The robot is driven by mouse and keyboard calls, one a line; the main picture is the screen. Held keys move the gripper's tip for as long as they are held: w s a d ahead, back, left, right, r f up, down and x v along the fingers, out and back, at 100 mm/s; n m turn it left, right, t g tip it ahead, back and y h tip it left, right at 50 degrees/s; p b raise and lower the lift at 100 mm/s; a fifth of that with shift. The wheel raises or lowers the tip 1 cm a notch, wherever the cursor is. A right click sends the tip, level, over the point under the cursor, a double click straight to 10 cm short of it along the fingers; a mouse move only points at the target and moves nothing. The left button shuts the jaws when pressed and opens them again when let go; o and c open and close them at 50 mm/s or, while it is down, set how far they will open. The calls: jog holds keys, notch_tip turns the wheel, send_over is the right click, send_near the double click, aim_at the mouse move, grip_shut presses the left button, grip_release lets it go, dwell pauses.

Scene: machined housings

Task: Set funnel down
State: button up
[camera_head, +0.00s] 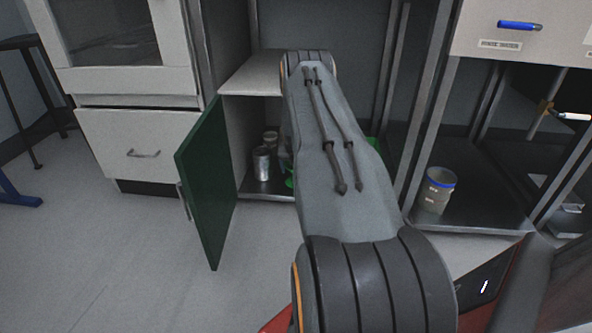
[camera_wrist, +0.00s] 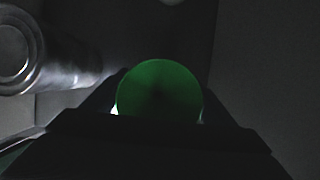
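In the wrist view a round green shape, apparently the funnel's wide mouth (camera_wrist: 160,92), faces the camera in the middle. My gripper (camera_wrist: 160,112) is the dark form around and below it. It seems closed on the funnel, but the disc hides the fingertips. What lies under the funnel is too dark to tell. In the head view my arm covers the gripper. Small green patches show on both sides of the arm inside the open cabinet; I cannot tell whether either is the funnel.
The green cabinet door (camera_head: 208,180) stands open at left. Inside, a metal can (camera_head: 261,163) stands on the cabinet floor; a metal cylinder (camera_wrist: 45,52) is close at left in the wrist view. A blue-rimmed container (camera_head: 437,190) stands on the right shelf. Dark posts flank the arm.

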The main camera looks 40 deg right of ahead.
jog(key=o, duration=0.3)
jog(key=shift+r, duration=0.15)
jog(key=shift+s+a+r+p, duration=0.15)
jog(key=shift+r+p, duration=0.4)
jog(key=shift+p, duration=0.05)
jog(key=p+v, duration=0.4)
jog(key=shift+s+a+r+p, duration=0.15)
jog(key=shift+s+a+p, duration=0.1)
jog(key=shift+p, duration=0.05)
jog(key=s+a+p, duration=0.2)
jog(key=a+p, duration=0.1)
jog(key=p, duration=0.1)
jog(key=s+a+p, duration=0.2)
jog(key=s+p, duration=0.1)
jog(key=p, duration=0.2)
jog(key=s+a+p, duration=0.2)
jog(key=a+p, duration=0.1)
jog(key=p, duration=0.2)
jog(key=shift+s+a, duration=0.15)
jog(key=shift+a, duration=0.15)
